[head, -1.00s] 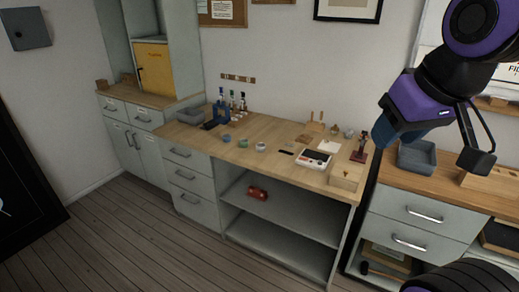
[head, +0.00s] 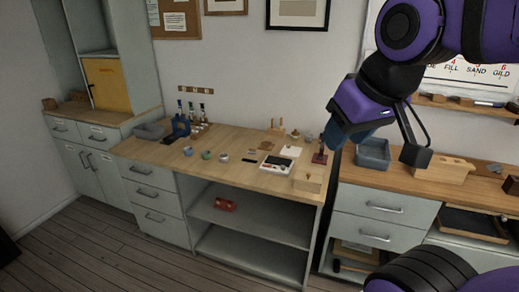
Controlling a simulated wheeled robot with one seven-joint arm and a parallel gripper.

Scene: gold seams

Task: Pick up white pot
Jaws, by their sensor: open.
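Several small pots stand in a loose row on the wooden worktop. A whitish pot (head: 223,157) is at the right of the row, a bluish-green pot (head: 206,154) is beside it, and a darker blue one (head: 188,150) is at the left. They are small, so their details are hard to tell. My gripper (head: 376,143) is in the air at the right of the view, open and empty, well apart from these pots. It covers part of the area near the grey bin.
The worktop also bears a white scale-like device (head: 277,163), a wooden box (head: 307,178), bottles (head: 191,115) and a grey tray (head: 149,131). A grey bin (head: 373,153) sits on the right counter. A red object (head: 225,205) lies on the shelf below. The floor in front is clear.

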